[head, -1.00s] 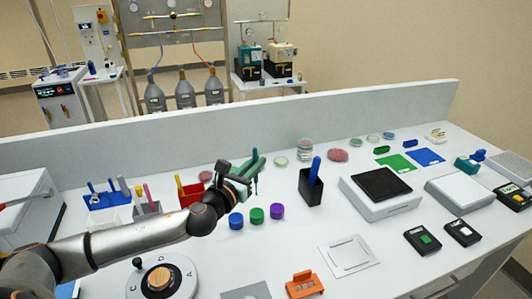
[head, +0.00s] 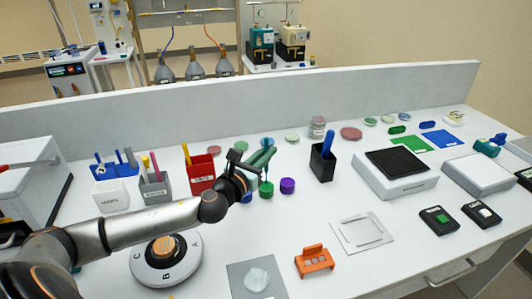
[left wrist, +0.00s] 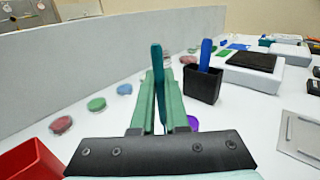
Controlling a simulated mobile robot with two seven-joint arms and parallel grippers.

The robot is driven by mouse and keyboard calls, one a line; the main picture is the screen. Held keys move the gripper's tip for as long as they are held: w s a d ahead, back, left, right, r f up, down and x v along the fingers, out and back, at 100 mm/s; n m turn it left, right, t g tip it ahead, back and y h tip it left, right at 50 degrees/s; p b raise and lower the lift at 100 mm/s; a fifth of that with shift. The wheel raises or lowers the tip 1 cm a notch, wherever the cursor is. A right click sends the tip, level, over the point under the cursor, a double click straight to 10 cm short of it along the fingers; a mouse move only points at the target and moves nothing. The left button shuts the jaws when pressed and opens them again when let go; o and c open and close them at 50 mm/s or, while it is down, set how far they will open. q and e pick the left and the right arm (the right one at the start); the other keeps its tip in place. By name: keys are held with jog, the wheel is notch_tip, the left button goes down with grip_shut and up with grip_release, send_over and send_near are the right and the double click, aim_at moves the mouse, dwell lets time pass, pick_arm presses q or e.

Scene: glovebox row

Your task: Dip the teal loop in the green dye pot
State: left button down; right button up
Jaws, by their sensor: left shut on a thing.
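My left gripper (head: 268,153) is shut on the teal loop (left wrist: 157,72), which stands between its green fingers in the left wrist view. In the head view the loop's thin lower part hangs down over the green dye pot (head: 266,190). Its tip is at or just above the pot's top; I cannot tell whether it is inside. The blue pot (head: 247,197) is partly hidden by the gripper, on the left. The purple pot (head: 287,186) stands on the right; part of it shows in the left wrist view (left wrist: 192,124). My right gripper is not in view.
A black holder (head: 322,165) with a blue-handled tool stands right of the pots. A red bin (head: 200,174) stands close on the left. Petri dishes lie behind. The bench front holds an orange rack (head: 314,262) and a round dial device (head: 165,262).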

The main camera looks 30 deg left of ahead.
aim_at(265, 140)
pick_arm(q)
jog(key=shift+f+b, duration=0.35)
jog(key=shift+f, duration=0.2)
dwell(1.3)
jog(key=shift+r, duration=0.1)
notch_tip(265, 140, up, 5)
jog(key=p, duration=0.5)
jog(key=shift+r+p, duration=0.5)
jog(key=shift+r, duration=0.5)
